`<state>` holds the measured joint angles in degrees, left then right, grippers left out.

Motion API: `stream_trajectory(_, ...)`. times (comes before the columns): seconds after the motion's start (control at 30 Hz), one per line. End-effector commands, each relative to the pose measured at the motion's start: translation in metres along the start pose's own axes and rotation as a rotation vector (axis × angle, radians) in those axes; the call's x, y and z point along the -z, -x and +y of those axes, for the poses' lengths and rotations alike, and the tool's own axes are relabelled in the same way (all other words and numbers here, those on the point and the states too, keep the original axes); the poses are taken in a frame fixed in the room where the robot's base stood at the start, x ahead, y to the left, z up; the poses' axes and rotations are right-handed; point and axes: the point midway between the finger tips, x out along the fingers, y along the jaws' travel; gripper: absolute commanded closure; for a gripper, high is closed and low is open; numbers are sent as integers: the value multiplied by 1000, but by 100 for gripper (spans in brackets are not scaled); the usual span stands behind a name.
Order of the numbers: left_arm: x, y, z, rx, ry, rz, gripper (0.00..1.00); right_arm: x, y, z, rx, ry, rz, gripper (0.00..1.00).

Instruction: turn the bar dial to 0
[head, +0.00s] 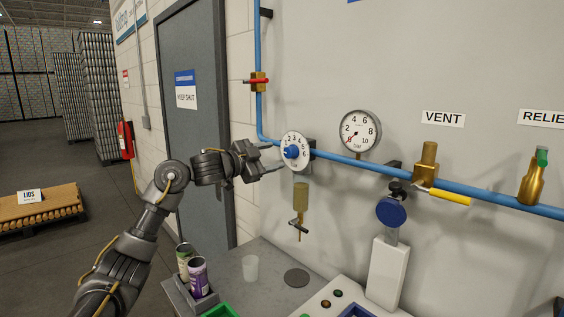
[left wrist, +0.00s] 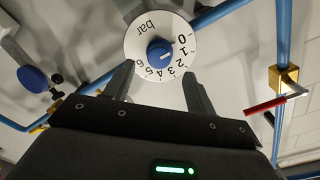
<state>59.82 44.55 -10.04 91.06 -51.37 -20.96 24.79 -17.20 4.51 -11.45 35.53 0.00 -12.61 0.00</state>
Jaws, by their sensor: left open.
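The bar dial (head: 295,144) is a white disc with black numbers and a blue knob (head: 291,152) at its middle, mounted on the blue pipe. In the left wrist view the dial (left wrist: 142,33) shows "bar" and numbers from 0 to 6 around the blue knob (left wrist: 160,53). Which number the knob points to is too small to tell. My left gripper (head: 273,159) is open just in front of the dial. In the left wrist view its two fingers (left wrist: 157,82) stand apart on either side below the knob, with nothing between them. My right gripper is not in view.
A pressure gauge (head: 360,132) sits right of the dial on the blue pipe (head: 460,188). A red-handled valve (head: 258,81) is above left. A brass filter (head: 300,197) hangs below the dial. Cans (head: 198,276) stand in a holder on the bench below.

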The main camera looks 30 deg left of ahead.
Motion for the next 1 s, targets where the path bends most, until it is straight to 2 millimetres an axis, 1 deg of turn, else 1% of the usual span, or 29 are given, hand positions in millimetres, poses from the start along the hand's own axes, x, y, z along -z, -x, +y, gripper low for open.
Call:
stream_trajectory(0.03,-4,11,2,2,-4,-1,44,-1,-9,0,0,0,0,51)
stream_trajectory(0.1,-3,23,2,1,-4,-1,44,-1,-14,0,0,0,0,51)
stream_trajectory(0.2,-2,36,2,1,-2,-1,44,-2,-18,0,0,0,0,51)
stream_trajectory(0.33,-1,46,1,0,0,0,44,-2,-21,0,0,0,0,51)
stream_trajectory(0.47,0,50,0,-1,0,0,44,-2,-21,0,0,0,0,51)
stream_trajectory(1.0,0,50,0,0,1,-1,44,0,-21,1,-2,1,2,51)
